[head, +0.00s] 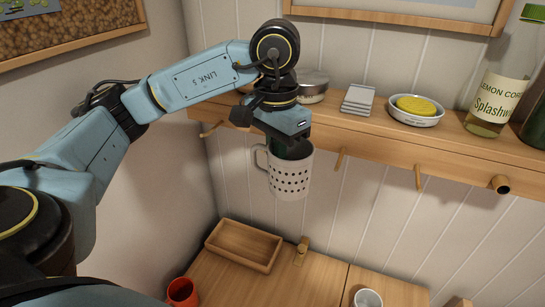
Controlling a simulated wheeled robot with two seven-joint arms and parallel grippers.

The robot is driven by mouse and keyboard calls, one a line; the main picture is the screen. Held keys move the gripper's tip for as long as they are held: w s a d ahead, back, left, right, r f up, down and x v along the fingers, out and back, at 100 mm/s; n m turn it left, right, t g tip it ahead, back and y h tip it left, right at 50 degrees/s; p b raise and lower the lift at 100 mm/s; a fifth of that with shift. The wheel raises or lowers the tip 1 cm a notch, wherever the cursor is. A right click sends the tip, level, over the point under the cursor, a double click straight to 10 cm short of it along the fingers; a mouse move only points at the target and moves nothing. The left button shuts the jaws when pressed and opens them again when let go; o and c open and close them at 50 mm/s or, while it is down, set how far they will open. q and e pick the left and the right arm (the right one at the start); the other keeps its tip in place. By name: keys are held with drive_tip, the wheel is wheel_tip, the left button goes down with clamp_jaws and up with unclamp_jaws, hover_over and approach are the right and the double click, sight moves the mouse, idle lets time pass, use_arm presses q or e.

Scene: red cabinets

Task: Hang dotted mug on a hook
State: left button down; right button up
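The dotted mug (289,178) is white with rows of dark dots, upright and off the surface below, in front of the wall under the shelf. Its handle (260,158) points left. My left gripper (292,150) comes down from above and is shut on the mug at its rim, partly hiding the rim and the fingertips. Wooden hooks stick out below the shelf: one on the left (210,129), others to the right of the mug (340,160), (418,176) and (500,184). I cannot tell whether a hook is behind the mug or inside its handle. My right gripper is out of view.
The wooden shelf (375,128) holds a metal tin (312,88), grey coasters (358,100), a yellow sponge in a dish (415,107) and a bottle (497,85). Below are a wooden tray (243,246), a red mug (183,292) and a white cup (367,298).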

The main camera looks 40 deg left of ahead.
use_arm(q)
drive_tip(key=shift+w+a+f+b, duration=0.2)
drive_tip(key=shift+w, duration=0.3)
drive_tip(key=shift+w+a+f+b, duration=0.15)
drive_tip(key=shift+w+f+b, duration=0.05)
drive_tip(key=shift+w, duration=0.25)
drive_tip(key=shift+w+a+f+b, duration=0.2)
drive_tip(key=shift+w, duration=0.3)
drive_tip(key=c, duration=1.6)
unclamp_jaws()
drive_tip(key=shift+d, duration=0.1)
drive_tip(key=shift+o, duration=0.2)
wheel_tip(320, 180, up, 14)
drive_tip(key=p, duration=0.2)
drive_tip(key=shift+f, duration=0.15)
